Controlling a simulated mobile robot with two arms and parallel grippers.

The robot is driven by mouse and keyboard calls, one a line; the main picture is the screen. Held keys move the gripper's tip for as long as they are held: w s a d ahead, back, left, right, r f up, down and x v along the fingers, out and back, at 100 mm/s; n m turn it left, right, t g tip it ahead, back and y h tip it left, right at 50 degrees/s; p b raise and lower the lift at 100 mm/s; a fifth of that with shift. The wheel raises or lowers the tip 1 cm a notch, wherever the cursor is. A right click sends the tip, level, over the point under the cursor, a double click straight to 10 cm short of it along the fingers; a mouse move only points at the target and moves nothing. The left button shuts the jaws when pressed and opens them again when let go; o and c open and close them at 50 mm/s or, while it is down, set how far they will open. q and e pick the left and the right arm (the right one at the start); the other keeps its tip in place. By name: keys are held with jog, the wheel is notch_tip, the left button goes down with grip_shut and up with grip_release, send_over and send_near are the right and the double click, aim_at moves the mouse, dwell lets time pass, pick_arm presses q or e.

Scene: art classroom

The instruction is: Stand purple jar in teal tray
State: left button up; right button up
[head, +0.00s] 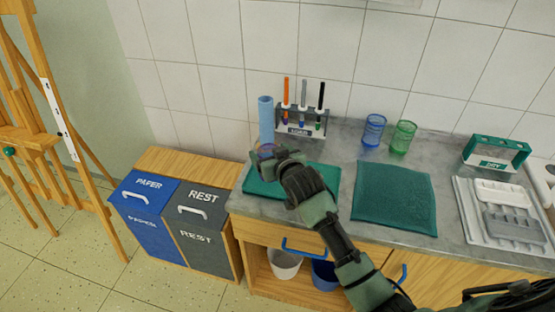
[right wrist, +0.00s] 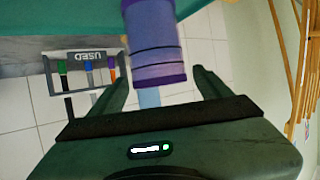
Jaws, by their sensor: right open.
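The purple jar (right wrist: 155,45) shows between the two open fingers of my right gripper (right wrist: 160,85) in the right wrist view, with a visible gap to each finger. That view is turned over, and the jar's base is cut off at its top edge. In the head view my right gripper (head: 272,154) is over the back left of the teal tray (head: 322,182) and hides most of the jar (head: 265,148). The jar looks upright; I cannot see its base meeting the tray. My left gripper is not in view.
A light blue cylinder (head: 265,115) and the USED marker rack (head: 300,120) stand behind the tray. Blue (head: 374,130) and green (head: 403,137) cups stand further right. A dark teal mat (head: 394,198) lies right of the tray. PAPER and REST bins (head: 200,222) stand left of the counter.

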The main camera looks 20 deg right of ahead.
jog(key=v, duration=0.8)
jog(key=shift+w, duration=0.1)
